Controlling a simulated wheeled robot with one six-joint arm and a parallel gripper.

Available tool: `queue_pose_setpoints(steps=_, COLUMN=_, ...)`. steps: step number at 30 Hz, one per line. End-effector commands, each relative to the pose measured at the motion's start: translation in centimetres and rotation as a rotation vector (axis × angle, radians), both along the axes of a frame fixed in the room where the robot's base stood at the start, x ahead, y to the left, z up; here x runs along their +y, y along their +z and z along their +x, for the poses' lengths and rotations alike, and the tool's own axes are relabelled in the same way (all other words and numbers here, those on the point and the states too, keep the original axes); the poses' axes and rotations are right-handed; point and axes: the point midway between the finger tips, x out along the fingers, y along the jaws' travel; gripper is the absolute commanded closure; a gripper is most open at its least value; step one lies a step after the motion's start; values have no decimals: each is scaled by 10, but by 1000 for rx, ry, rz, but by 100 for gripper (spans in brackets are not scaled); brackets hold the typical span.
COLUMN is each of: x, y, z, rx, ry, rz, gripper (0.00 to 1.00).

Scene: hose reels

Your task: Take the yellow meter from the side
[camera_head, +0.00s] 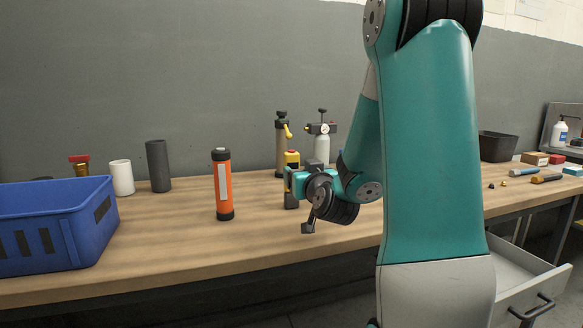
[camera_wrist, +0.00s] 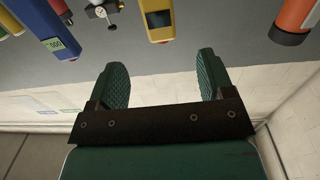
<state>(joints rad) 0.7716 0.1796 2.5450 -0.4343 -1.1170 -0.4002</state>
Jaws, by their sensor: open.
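The yellow meter (camera_head: 292,158) stands upright on the workbench, its lower part partly hidden by my gripper. In the wrist view the yellow meter (camera_wrist: 158,22) shows at the top centre, with a dark display, ahead of the gap between my fingers. My gripper (camera_wrist: 162,76) is open and empty, its two green ridged pads wide apart. In the head view my gripper (camera_head: 290,183) is low over the bench, overlapping the meter; contact cannot be told there. In the wrist view the meter lies beyond the fingertips.
An orange cylinder (camera_head: 222,185) stands left of the meter; a valve with a yellow lever (camera_head: 282,135) and a gauge bottle (camera_head: 322,140) stand behind. A device with a green display (camera_wrist: 52,44) is at upper left. A blue crate (camera_head: 60,225) sits far left.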

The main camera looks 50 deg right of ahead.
Motion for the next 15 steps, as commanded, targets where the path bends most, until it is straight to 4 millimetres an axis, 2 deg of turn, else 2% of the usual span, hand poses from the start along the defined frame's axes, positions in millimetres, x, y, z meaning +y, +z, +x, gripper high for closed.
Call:
queue_pose_setpoints(steps=1, x=-3, y=7, z=1, rx=3, ry=-8, rz=8, gripper=26)
queue_pose_setpoints(steps=3, x=-8, y=6, z=3, rx=2, ry=-18, rz=11, gripper=26)
queue_pose_setpoints(steps=9, x=-28, y=6, z=37, rx=1, ry=-13, rz=6, gripper=26)
queue_pose_setpoints(steps=15, x=-42, y=3, z=58, rx=0, ry=-12, rz=6, gripper=26)
